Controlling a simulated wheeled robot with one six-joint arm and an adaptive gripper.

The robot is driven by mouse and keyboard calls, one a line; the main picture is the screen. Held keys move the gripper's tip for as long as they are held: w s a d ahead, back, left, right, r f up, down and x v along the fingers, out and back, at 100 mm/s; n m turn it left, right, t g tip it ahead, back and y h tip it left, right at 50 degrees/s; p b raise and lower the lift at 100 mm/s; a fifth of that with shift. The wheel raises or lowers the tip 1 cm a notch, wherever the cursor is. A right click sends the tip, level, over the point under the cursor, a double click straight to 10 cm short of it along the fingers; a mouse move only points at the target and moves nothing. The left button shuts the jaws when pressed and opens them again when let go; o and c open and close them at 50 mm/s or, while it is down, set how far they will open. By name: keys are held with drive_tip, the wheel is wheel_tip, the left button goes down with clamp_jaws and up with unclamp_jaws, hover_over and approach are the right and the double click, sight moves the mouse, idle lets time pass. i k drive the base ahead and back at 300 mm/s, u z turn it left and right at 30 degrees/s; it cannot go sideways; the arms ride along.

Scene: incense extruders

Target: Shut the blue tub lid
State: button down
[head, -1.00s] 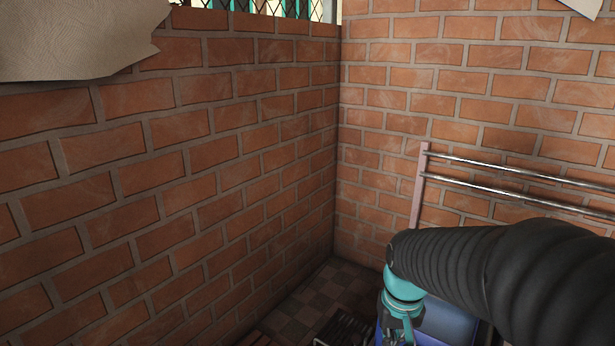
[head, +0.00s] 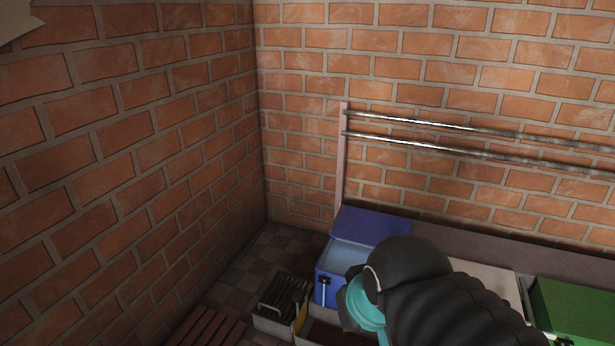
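The blue tub (head: 324,285) stands against the back wall, near the corner, in the head view. Its darker blue lid (head: 372,225) is raised at the back, and the pale blue inside of the tub shows in front of it. The front wall has a dark latch with a pale top. The end of my arm, with a teal part at my gripper (head: 362,303), is in front of the tub and covers its right side. The fingers cannot be made out, so I cannot see whether they are open or touch anything.
A green box (head: 575,308) stands at the right, with a pale surface (head: 490,285) between it and the blue tub. A dark slatted tray (head: 284,298) and a reddish slatted piece (head: 213,330) lie at front left. Metal rails (head: 450,147) run along the brick wall.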

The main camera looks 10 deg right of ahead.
sight(368, 228)
drive_tip(key=u, duration=0.1)
drive_tip(key=k, duration=0.45)
drive_tip(key=z, duration=0.75)
drive_tip(key=i, duration=1.1)
drive_tip(key=z, duration=0.15)
